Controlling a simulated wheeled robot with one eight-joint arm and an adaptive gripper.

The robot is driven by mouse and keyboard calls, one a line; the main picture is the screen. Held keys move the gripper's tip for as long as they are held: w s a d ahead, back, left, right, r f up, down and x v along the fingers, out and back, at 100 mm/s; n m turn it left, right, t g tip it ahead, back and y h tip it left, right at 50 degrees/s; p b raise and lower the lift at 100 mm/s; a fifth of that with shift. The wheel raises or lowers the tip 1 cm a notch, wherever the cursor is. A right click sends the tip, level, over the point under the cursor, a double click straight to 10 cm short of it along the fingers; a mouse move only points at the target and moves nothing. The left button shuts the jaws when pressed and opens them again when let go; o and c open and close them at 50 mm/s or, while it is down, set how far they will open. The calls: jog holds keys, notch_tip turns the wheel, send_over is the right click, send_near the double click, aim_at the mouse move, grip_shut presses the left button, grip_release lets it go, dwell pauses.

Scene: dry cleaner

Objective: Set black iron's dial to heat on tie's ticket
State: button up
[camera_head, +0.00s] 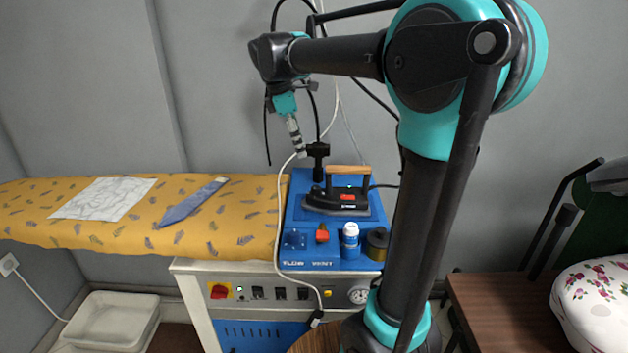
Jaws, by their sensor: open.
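The black iron (338,200) with a wooden handle rests on the blue top of the ironing station. A small red patch (347,197) shows on its near side; I cannot tell whether it is the dial, and no setting is readable. The blue tie (190,206) lies on the yellow ironing board. A small pale piece (221,180) at its far end may be the ticket; no writing is readable. My gripper (299,151) points down above the station's back left, left of and higher than the iron. It is open, small in view, and holds nothing visible.
The blue station top (298,213) holds a red item (322,234), a blue-and-white bottle (351,240) and a dark roll (377,243). A black post (318,165) stands behind the iron. A white hose hangs beside my gripper. White patterned cloth (104,198) lies on the board.

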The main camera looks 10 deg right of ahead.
aim_at(315, 187)
jog(key=d+f+n, duration=0.1)
jog(key=f, duration=0.3)
jog(key=w+d+f+n, duration=0.1)
jog(key=d+f, duration=0.1)
jog(key=f, duration=0.3)
jog(key=d+f+n+h, duration=0.1)
jog(key=f, duration=0.4)
jog(key=shift+w+d+f, duration=0.15)
jog(key=shift+d+f, duration=0.05)
jog(key=shift+c, duration=0.5)
grip_shut()
